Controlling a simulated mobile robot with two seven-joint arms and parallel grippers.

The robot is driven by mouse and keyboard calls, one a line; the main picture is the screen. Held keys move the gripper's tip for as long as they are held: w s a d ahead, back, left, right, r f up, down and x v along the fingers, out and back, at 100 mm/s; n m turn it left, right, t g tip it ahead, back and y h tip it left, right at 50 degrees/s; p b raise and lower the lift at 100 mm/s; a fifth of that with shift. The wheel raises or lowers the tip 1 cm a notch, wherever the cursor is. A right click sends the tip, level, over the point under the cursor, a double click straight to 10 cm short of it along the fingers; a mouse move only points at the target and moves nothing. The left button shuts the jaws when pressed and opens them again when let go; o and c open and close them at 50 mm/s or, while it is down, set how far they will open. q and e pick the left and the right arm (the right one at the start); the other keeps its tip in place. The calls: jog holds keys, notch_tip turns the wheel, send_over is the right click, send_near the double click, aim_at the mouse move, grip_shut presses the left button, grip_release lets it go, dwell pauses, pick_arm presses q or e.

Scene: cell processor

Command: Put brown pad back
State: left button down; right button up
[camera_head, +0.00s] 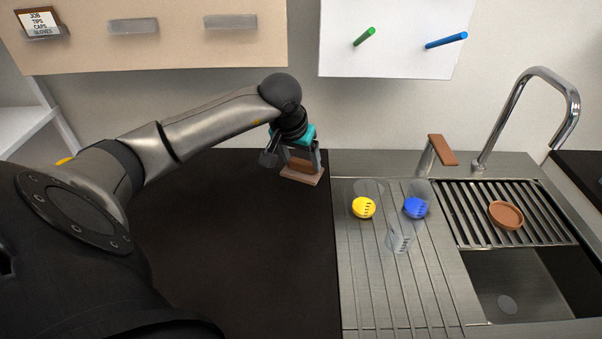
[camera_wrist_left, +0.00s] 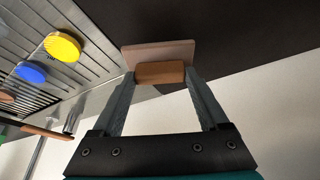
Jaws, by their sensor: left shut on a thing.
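The brown pad (camera_head: 300,176) has a flat pinkish-brown base and a darker brown grip block on top. My left gripper (camera_head: 301,158) is shut on that grip block, at the back of the dark counter near the sink's left edge. In the left wrist view, the grip block (camera_wrist_left: 160,73) sits between the two fingers, with the paler base (camera_wrist_left: 160,51) beyond it. The base is low over the counter; I cannot tell whether it touches. My right gripper is not in view.
The metal drainboard (camera_head: 361,290) to the right bears clear vessels, with a yellow lid (camera_head: 363,208) and a blue lid (camera_head: 414,208). A brown round dish (camera_head: 506,215) sits on the sink rack. A tall faucet (camera_head: 519,100) stands behind. The dark counter (camera_head: 240,260) in front is clear.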

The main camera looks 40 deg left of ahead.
aim_at(301, 172)
pick_arm(q)
jog(key=shift+f, duration=2.35)
jog(key=shift+f+b, duration=0.15)
jog(key=shift+b, duration=0.15)
grip_release()
jog(key=shift+r, duration=0.4)
jog(key=p+v, duration=0.1)
jog(key=v, duration=1)
jog(key=shift+r, duration=0.25)
jog(key=shift+s, duration=0.15)
